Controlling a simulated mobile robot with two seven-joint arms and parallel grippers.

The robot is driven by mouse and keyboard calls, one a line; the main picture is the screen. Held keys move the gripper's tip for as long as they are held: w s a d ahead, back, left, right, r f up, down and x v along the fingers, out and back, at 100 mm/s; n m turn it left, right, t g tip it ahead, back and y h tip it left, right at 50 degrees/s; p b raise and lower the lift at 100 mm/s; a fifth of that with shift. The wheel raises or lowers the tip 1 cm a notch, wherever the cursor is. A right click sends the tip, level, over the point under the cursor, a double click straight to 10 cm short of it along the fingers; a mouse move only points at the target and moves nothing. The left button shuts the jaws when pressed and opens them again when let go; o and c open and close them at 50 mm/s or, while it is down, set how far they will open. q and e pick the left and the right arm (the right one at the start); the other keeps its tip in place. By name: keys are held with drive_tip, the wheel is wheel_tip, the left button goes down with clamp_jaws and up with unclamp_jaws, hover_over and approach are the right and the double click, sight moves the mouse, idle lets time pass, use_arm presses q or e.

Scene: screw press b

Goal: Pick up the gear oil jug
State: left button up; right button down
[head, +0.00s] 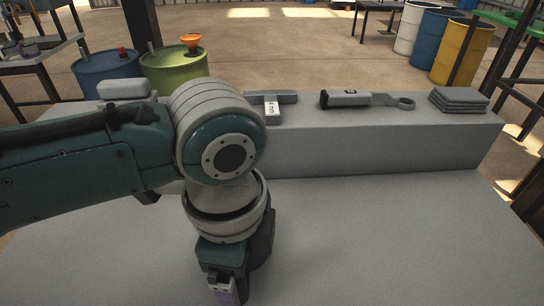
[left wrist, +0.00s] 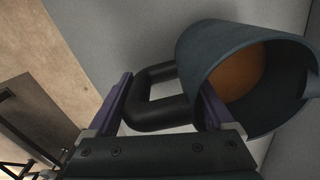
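The jug (left wrist: 210,45), a dark grey open vessel with orange-brown inside that I take for the gear oil jug, fills the upper right of the left wrist view. Its black loop handle (left wrist: 160,113) sticks out to the left. My left gripper (left wrist: 165,84) has its purple fingers apart, with the handle between them; I see no firm grip. In the head view the left gripper (head: 226,290) points down at the bottom edge over the grey bench, and I cannot make out the jug there. The right gripper is not in view.
The grey bench top (head: 390,235) is clear to the right. A raised ledge (head: 380,150) behind holds a T-shaped tool (head: 271,105), a labelled wrench (head: 350,99) and folded grey cloths (head: 458,99). Blue (head: 107,72) and green (head: 173,68) drums stand beyond.

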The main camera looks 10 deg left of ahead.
use_arm(q)
clamp_jaws()
idle(0.4)
drive_tip(key=shift+r, duration=0.2)
drive_tip(key=shift+r+p, duration=0.3)
drive_tip(key=shift+r, duration=0.4)
wheel_tip(320, 180, up, 18)
drive_tip(key=p, duration=0.4)
drive_tip(key=shift+r, duration=0.15)
idle(0.5)
